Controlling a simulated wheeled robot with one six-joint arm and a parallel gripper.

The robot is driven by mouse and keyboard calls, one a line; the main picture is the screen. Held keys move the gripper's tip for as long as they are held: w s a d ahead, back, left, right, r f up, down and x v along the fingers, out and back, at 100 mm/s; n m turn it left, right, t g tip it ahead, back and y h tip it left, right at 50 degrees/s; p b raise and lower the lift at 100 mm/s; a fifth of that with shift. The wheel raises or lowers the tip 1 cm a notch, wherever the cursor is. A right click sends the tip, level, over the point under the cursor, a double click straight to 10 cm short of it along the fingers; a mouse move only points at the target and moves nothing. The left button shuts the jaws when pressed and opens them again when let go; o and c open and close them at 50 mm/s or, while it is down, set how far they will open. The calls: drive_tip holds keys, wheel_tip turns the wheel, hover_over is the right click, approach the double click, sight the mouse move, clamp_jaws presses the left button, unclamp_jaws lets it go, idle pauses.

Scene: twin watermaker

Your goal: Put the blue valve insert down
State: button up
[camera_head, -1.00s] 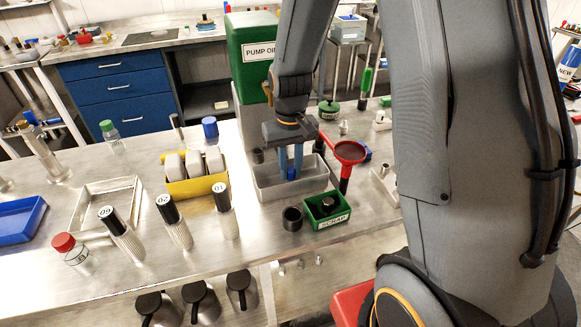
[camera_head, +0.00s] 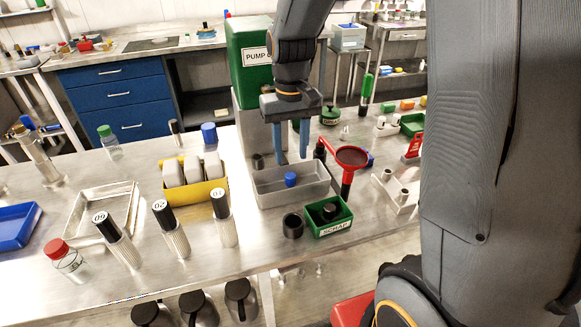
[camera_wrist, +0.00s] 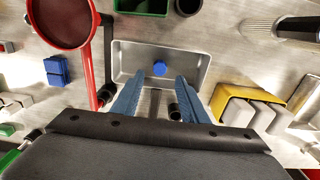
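The blue valve insert (camera_head: 290,179) sits inside the grey metal tray (camera_head: 268,200). In the wrist view the insert (camera_wrist: 160,67) lies near the middle of the tray (camera_wrist: 196,62), with nothing touching it. My gripper (camera_head: 293,158) is above the tray with its two blue fingers pointing down. The fingers are apart and empty. In the wrist view my gripper (camera_wrist: 159,92) shows a clear gap between the fingertips, with the insert beyond them.
A red funnel (camera_head: 351,157) stands right of the tray. A green scrap bin (camera_head: 329,219) and a black cup (camera_head: 292,225) stand in front. A yellow holder (camera_head: 196,194) with grey pieces is at left.

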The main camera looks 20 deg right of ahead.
wheel_tip(320, 180, up, 4)
drive_tip(key=s+d+f+t, duration=0.1)
drive_tip(key=s+f, duration=0.6)
drive_tip(key=s, duration=0.6)
drive_tip(key=shift+d+b, duration=0.2)
drive_tip(key=shift+b, duration=0.15)
